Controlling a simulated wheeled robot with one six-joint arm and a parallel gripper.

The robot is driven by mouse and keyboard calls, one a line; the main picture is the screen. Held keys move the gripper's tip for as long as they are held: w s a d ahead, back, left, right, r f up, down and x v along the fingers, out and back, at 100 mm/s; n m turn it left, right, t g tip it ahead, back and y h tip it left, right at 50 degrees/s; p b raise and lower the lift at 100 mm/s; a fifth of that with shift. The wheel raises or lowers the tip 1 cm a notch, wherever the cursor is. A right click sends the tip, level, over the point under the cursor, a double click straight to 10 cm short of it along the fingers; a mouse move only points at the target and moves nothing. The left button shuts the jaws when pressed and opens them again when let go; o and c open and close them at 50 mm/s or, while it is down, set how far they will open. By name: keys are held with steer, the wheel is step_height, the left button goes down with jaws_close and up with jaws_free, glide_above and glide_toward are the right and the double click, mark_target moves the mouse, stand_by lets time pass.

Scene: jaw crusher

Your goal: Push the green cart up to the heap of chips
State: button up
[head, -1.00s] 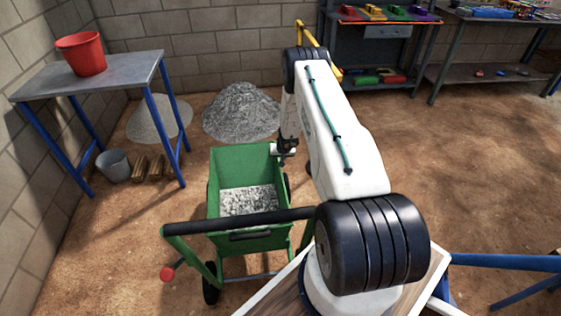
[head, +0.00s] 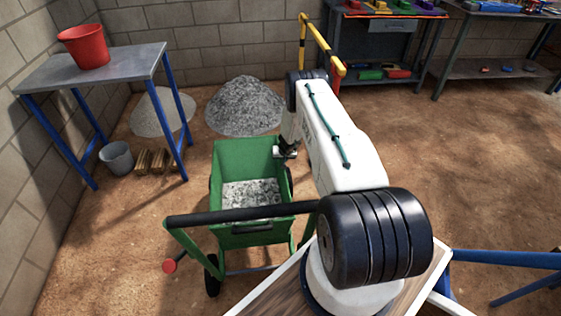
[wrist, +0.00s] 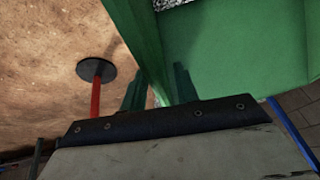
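The green cart (head: 246,158) stands in front of me with grey chips (head: 252,194) in its tub. Its black push bar (head: 225,217) is on the near side. The heap of chips (head: 244,106) lies on the floor beyond the cart's far edge; a strip of floor seems to show between them, though its width is hard to judge. My gripper (head: 287,152) is at the cart's far right rim. In the wrist view my two fingers (wrist: 158,87) are apart on either side of the green wall (wrist: 228,50); whether they pinch it is unclear.
A paler heap (head: 163,112) lies left of the grey heap. A blue-legged table (head: 120,62) with a red bucket (head: 84,46) stands at left, a grey bucket (head: 116,158) below it. A yellow rail (head: 322,38) stands behind my arm. Open floor lies right.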

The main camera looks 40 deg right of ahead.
steer(key=shift+x, duration=0.9)
jaws_close()
stand_by(0.9)
